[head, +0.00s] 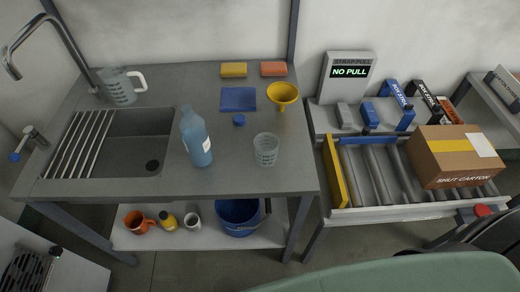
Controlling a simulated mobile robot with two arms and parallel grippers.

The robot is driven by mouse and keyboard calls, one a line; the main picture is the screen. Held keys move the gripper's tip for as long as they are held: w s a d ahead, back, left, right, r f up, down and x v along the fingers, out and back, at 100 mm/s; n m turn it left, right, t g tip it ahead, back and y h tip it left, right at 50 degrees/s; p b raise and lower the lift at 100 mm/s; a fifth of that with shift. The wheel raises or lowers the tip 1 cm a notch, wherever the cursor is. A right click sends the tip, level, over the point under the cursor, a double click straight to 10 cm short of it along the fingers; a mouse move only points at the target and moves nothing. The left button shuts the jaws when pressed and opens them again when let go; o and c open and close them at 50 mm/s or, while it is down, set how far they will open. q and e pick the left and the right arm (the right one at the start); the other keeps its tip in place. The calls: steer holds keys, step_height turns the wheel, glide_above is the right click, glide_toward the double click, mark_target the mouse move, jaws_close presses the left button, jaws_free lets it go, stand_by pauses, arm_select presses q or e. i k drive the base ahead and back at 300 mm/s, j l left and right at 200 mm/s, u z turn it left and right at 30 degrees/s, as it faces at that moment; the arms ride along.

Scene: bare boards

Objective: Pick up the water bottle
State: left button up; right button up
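The water bottle (197,140) is a translucent blue bottle with a white label. It stands upright on the grey metal worktop (215,183), just right of the sink basin. Its mouth looks open, and a small blue cap (239,119) lies on the worktop to its right. Nothing touches the bottle. Neither of my grippers is in the head view.
Right of the bottle stand a clear measuring beaker (266,149) and a yellow funnel (283,96). A blue cloth (238,99) and two sponges lie behind. A clear jug (119,87) stands behind the sink (140,135). A roller conveyor holds a carton (454,155) at right.

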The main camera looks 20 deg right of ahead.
mark_target(192, 126)
steer(key=k+l+z, duration=0.1)
steer(key=l, duration=0.25)
steer(key=k+l, duration=0.3)
steer(key=k+l+z, duration=0.15)
steer(key=l, duration=0.25)
steer(key=k+l, duration=0.25)
steer(key=l, duration=0.15)
steer(key=k+l+z, duration=0.15)
steer(key=l, duration=0.25)
